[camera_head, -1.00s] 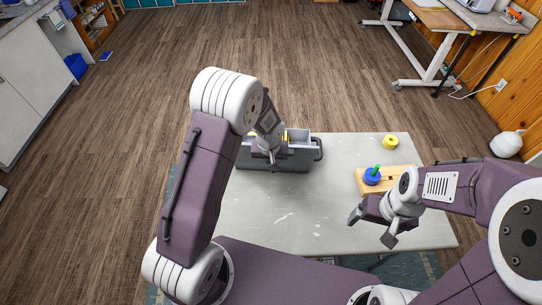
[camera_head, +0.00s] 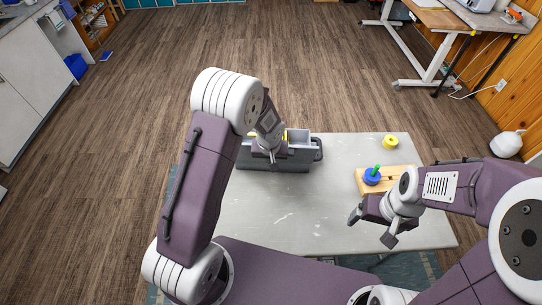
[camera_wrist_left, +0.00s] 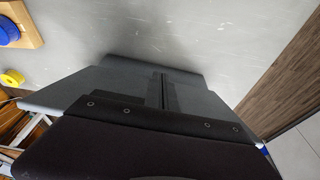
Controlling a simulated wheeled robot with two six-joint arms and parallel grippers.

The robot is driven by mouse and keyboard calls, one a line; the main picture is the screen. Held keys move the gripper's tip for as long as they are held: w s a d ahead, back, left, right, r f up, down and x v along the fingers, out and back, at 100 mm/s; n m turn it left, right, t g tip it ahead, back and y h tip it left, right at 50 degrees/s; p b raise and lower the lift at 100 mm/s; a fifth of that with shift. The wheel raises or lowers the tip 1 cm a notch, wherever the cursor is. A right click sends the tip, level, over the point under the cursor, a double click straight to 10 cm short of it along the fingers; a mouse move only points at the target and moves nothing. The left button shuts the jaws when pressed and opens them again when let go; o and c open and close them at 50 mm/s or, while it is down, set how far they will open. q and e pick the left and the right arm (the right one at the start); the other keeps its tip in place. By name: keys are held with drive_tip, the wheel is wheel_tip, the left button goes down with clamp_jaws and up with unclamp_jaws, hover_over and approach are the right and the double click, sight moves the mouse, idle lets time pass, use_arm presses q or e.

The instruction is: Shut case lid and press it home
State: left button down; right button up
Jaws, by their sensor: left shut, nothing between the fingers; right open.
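The dark grey case (camera_head: 300,165) stands at the back left of the table. Its light grey inside (camera_head: 302,140) shows at the right, with a bit of yellow near the middle; my left arm hides part of it. I cannot make out how the lid stands. My left gripper (camera_head: 272,158) is shut and empty, pointing down at the case's near side. In the left wrist view its closed fingers (camera_wrist_left: 163,90) lie over a dark grey case surface (camera_wrist_left: 115,82); whether they touch it is unclear. My right gripper (camera_head: 371,228) is open and empty near the table's right side.
A wooden board (camera_head: 402,180) with a blue roll (camera_head: 372,177) on a green peg lies at the table's right. A yellow roll (camera_head: 390,142) is at the back right. The middle of the grey table (camera_head: 285,215) is clear.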

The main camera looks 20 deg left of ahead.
use_arm(q)
drive_tip(key=shift+w+a, duration=0.1)
drive_tip(key=shift+w, duration=0.4)
drive_tip(key=shift+r+p, duration=0.1)
drive_tip(key=shift+p, duration=0.2)
drive_tip(key=shift+w+a+r+p, duration=0.15)
drive_tip(key=shift+w+r+p, duration=0.15)
drive_tip(key=shift+w+p, duration=0.4)
drive_tip(key=shift+w+a+r+p, duration=0.15)
drive_tip(key=shift+w+r+p, duration=0.2)
drive_tip(key=shift+w, duration=0.55)
drive_tip(key=shift+w+f, duration=0.1)
